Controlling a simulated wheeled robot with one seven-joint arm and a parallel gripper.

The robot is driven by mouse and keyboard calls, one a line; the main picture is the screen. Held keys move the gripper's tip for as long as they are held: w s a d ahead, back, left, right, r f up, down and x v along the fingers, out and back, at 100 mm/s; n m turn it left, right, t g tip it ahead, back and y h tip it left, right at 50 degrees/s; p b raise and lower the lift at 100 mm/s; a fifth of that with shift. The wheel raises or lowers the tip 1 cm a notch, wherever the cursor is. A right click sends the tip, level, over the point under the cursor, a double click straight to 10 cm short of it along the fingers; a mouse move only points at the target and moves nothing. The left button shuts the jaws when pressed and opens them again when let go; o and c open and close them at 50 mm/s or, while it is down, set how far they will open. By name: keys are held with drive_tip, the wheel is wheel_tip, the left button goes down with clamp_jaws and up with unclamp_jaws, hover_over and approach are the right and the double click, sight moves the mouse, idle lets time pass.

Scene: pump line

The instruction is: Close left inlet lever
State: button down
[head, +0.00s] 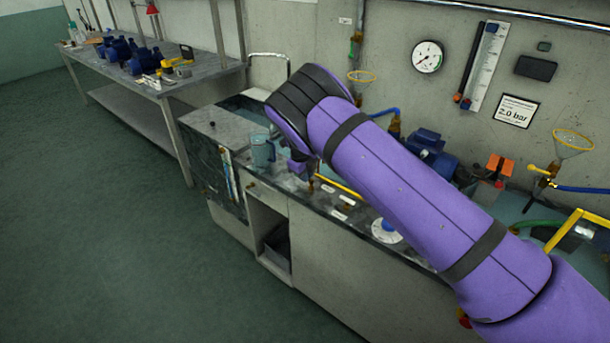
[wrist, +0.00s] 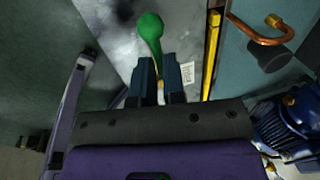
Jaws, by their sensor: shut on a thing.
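A green lever (wrist: 150,28) with a rounded knob shows at the top centre of the wrist view. Its thin shaft runs down between the two dark fingers of my gripper (wrist: 158,64), which are shut on it. The lever's lower end is hidden by the fingers and my wrist. In the head view, my purple arm covers most of the lever area, and the lever cannot be made out there. I cannot tell from these frames how far the lever is turned.
A yellow bar (wrist: 211,45) runs beside the gripper, with a copper pipe (wrist: 262,38) further right. A clear jug (head: 263,150) stands on the bench left of my wrist. A blue pump (head: 430,150) sits behind my arm. The floor (head: 100,230) at left is clear.

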drive_tip(key=c, duration=1.2)
unclamp_jaws()
wheel_tip(320, 180, up, 11)
drive_tip(key=s+a, duration=0.1)
drive_tip(key=shift+s+f, duration=0.2)
drive_tip(key=shift+s, duration=0.15)
drive_tip(key=shift+a, duration=0.1)
